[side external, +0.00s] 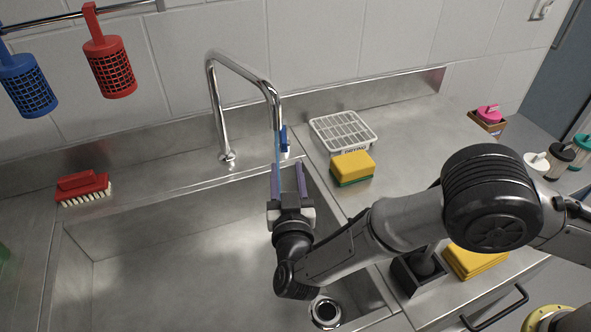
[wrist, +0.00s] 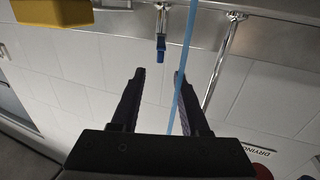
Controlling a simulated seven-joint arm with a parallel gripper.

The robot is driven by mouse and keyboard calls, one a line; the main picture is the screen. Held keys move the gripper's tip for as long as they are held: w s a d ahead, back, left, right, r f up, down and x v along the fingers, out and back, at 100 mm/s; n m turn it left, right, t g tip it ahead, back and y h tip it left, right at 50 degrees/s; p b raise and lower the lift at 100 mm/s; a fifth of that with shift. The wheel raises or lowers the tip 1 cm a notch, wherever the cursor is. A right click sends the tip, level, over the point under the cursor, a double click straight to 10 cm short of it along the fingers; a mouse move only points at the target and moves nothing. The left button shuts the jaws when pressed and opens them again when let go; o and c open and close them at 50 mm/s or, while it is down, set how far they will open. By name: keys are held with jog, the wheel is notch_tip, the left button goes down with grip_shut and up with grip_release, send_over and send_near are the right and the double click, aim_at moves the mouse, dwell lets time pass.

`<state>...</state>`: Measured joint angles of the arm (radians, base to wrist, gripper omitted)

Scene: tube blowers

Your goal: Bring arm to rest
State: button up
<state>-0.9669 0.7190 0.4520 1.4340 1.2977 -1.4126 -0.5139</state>
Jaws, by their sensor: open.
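My gripper (side external: 288,178) is open and empty over the sink (side external: 150,270), its two purple fingers pointing toward the back wall near the tap. It also shows in the wrist view (wrist: 158,78), with a clear gap between the fingers. The chrome tap (side external: 216,105) arches over the sink. A thin blue stream (side external: 277,150) comes down from its spout, close to my fingers. In the wrist view the stream (wrist: 186,50) passes by the right finger; I cannot tell whether they touch. A blue tap lever (side external: 284,138) sits behind the stream.
A yellow sponge (side external: 352,166) and a white drying rack (side external: 343,130) are on the right counter. A red brush (side external: 82,188) lies at the left. Red (side external: 109,66) and blue (side external: 26,84) baskets hang from a rail. Yellow cloths (side external: 475,260) lie below my arm.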

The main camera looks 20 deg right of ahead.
jog(key=w+d+r+m+h, duration=0.2)
jog(key=w+d+r+m, duration=0.1)
jog(key=d+r, duration=0.75)
jog(key=w+d+r+m+h, duration=0.2)
jog(key=w+d+r, duration=0.2)
jog(key=d+r, duration=0.65)
jog(key=s+d+r+n+t+y, duration=0.1)
jog(key=s+d+r+y, duration=0.25)
jog(key=r, duration=0.35)
jog(key=s+d+r+n+t+y, duration=0.1)
jog(key=s+d+r+y, duration=0.2)
jog(key=r, duration=0.5)
jog(key=s+d+f+n+g+y, duration=0.1)
jog(key=s+n+y, duration=0.1)
jog(key=s, duration=0.4)
jog(key=s+d+f+n+g+y, duration=0.2)
jog(key=s+n, duration=0.1)
jog(key=s, duration=0.4)
jog(key=s+d+f+n+g+h, duration=0.1)
jog(key=s+d+f+g, duration=0.1)
jog(key=s+f+g, duration=0.8)
jog(key=s+f, duration=0.9)
jog(key=f, duration=0.2)
jog(key=shift+s+d+g, duration=0.15)
jog(key=shift+d+g, duration=0.05)
jog(key=shift+g, duration=0.1)
